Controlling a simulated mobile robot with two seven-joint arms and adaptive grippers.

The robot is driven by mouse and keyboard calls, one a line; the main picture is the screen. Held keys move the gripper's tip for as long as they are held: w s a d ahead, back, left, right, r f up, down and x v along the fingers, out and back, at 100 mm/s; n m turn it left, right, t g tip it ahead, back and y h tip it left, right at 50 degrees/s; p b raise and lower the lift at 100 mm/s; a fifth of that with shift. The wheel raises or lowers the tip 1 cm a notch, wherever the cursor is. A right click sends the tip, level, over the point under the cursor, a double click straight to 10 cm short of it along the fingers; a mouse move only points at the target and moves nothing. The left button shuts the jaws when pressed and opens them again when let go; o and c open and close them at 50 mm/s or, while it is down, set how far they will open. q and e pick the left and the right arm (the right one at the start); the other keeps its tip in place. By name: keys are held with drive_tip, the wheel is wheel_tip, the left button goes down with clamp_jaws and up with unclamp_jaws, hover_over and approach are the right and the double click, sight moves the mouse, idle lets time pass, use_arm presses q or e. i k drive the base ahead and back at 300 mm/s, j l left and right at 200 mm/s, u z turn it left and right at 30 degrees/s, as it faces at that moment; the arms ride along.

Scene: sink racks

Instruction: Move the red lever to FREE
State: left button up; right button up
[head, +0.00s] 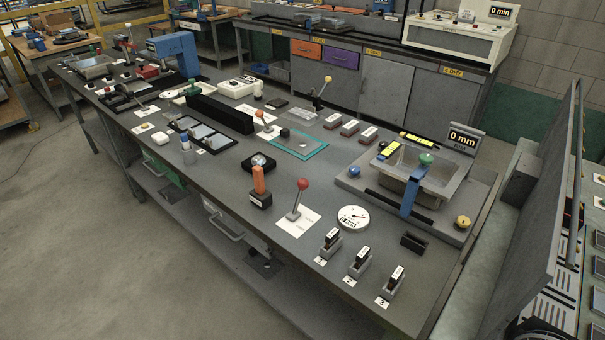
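A lever with a red ball knob (303,184) stands at the front middle of the grey bench, its thin rod leaning slightly right from a small base. The base sits on a white label sheet (298,222) whose print is too small to read, so I cannot tell which mark the lever points to. A second lever with an orange-red knob (259,114) stands on another white sheet further back. Neither of my grippers shows in the head view.
An orange-handled block (259,185) stands left of the red lever, a round white dial (353,217) to its right. Numbered stamps (331,243) line the front edge. A sink-like unit (410,178) is at the right. Bare bench top lies between the lever and the teal frame (321,151).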

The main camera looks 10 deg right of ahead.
sight(302, 183)
drive_tip(key=k+l+u, duration=0.1)
drive_tip(key=k+u, duration=0.2)
drive_tip(key=k, duration=0.2)
drive_tip(key=k+u, duration=0.25)
drive_tip(key=k, duration=0.25)
